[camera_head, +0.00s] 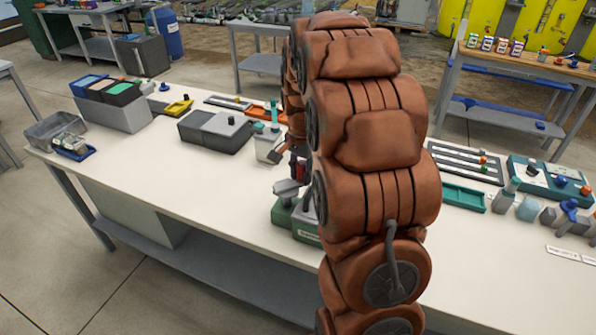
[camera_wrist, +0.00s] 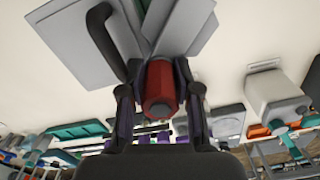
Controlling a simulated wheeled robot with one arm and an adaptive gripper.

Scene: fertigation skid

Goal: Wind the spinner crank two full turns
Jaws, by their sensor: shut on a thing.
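The spinner is a green-based device with a grey top (camera_head: 287,188). It stands near the table's front edge in the head view, partly hidden by my arm. In the wrist view its grey plates (camera_wrist: 70,40) and a dark bent bar (camera_wrist: 105,42) fill the top. A red crank handle (camera_wrist: 160,82) points toward the camera. My gripper (camera_wrist: 160,98) is shut on the red handle, with one finger on each side. In the head view my gripper (camera_head: 298,165) is small and dark above the spinner, and its grip is mostly hidden by my arm.
The white table (camera_head: 220,205) has clear room left of the spinner. Behind it are a white container (camera_head: 268,148) and a grey box (camera_head: 215,132). A green tray (camera_head: 463,197) and a teal device (camera_head: 550,182) lie to the right.

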